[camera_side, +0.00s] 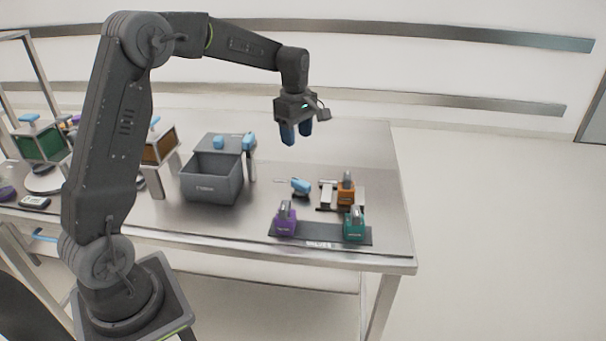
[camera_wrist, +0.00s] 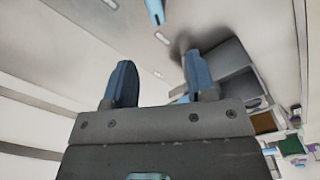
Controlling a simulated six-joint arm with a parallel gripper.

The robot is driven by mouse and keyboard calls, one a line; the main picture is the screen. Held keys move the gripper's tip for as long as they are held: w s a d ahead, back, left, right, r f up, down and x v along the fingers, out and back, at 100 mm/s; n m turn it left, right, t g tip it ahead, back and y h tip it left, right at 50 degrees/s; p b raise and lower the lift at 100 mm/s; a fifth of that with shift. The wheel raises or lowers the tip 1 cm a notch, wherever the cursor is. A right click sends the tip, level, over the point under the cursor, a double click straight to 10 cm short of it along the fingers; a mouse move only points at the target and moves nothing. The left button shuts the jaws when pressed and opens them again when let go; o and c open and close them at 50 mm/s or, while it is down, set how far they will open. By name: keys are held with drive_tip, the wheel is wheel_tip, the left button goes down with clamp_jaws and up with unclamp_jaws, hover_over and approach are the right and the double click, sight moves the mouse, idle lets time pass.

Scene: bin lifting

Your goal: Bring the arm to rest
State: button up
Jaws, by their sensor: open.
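My gripper (camera_side: 297,133) hangs above the back right part of the table, with its two blue fingers pointing down. It is open, and nothing shows between the fingers. In the wrist view the two fingers (camera_wrist: 160,82) stand apart, with the pale table surface beyond them. The gripper is well clear of the table top and of everything on it. The grey bin (camera_side: 212,188) stands on the table to the left of and below the gripper. Part of the bin also shows behind the right finger in the wrist view (camera_wrist: 235,90).
A dark strip (camera_side: 319,234) near the front edge carries a purple block (camera_side: 285,218) and a green block (camera_side: 354,223). An orange block (camera_side: 346,189) stands behind them, beside a small blue item (camera_side: 300,186). Framed boxes stand at left. The table's right end (camera_side: 392,170) is bare.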

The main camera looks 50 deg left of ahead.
drive_tip(key=s+d+r+m+t, duration=0.3)
drive_tip(key=s+d+r+m, duration=0.5)
drive_tip(key=s+d+m, duration=0.3)
drive_tip(key=s+d+f+m+t, duration=0.1)
drive_tip(key=s+d+m, duration=0.1)
drive_tip(key=s+m, duration=0.2)
drive_tip(key=s+d+m+t, duration=0.1)
drive_tip(key=s+d+m, duration=0.2)
drive_tip(key=s, duration=0.8)
drive_tip(key=shift+f+m, duration=0.35)
drive_tip(key=shift+m, duration=0.75)
